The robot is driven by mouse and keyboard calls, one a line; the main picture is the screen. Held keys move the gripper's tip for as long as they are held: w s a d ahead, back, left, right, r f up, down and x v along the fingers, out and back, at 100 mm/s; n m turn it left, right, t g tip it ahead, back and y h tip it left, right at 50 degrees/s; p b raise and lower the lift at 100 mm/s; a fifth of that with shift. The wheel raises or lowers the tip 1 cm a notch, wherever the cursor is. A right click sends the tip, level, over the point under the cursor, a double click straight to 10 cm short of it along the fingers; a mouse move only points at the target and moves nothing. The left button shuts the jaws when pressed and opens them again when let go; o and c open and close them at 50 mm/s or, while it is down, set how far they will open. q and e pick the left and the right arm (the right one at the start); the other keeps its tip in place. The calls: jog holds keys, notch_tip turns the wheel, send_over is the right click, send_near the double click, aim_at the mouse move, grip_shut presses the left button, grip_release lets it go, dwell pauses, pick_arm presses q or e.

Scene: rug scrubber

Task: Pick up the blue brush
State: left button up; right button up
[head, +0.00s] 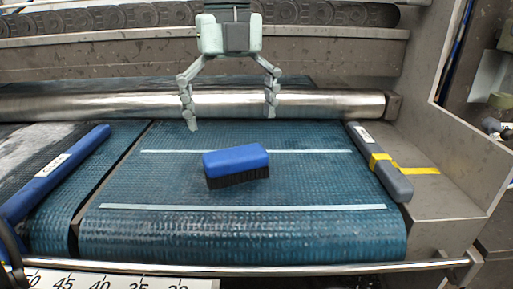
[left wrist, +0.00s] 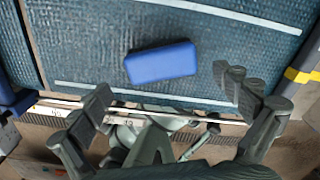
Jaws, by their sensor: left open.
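The blue brush (head: 235,161) has a blue top and dark bristles. It lies bristles down on the blue textured belt (head: 310,180), between two pale stripes. It also shows in the left wrist view (left wrist: 160,63), seen from above. My left gripper (head: 230,115) is open and empty, pointing down above the belt. In the head view it appears higher in the picture than the brush and apart from it. In the left wrist view its fingers (left wrist: 167,88) spread to either side, with the brush beyond and between them. My right gripper is not in view.
A shiny metal roller (head: 330,103) crosses behind the belt. A blue bar (head: 60,172) lies at the left and a grey bar (head: 382,163) with yellow tape at the right. A metal rail (head: 250,270) runs along the front. The belt around the brush is clear.

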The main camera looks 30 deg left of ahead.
aim_at(235, 152)
pick_arm(q)
jog(key=shift+f, duration=0.4)
jog(key=f, duration=0.6)
jog(key=shift+s+d+f+p, duration=0.25)
jog(key=shift+d+f+p, duration=0.05)
jog(key=shift+f+p, duration=0.05)
jog(key=shift+c, duration=0.2)
jog(key=c, duration=0.7)
jog(key=shift+c, duration=0.7)
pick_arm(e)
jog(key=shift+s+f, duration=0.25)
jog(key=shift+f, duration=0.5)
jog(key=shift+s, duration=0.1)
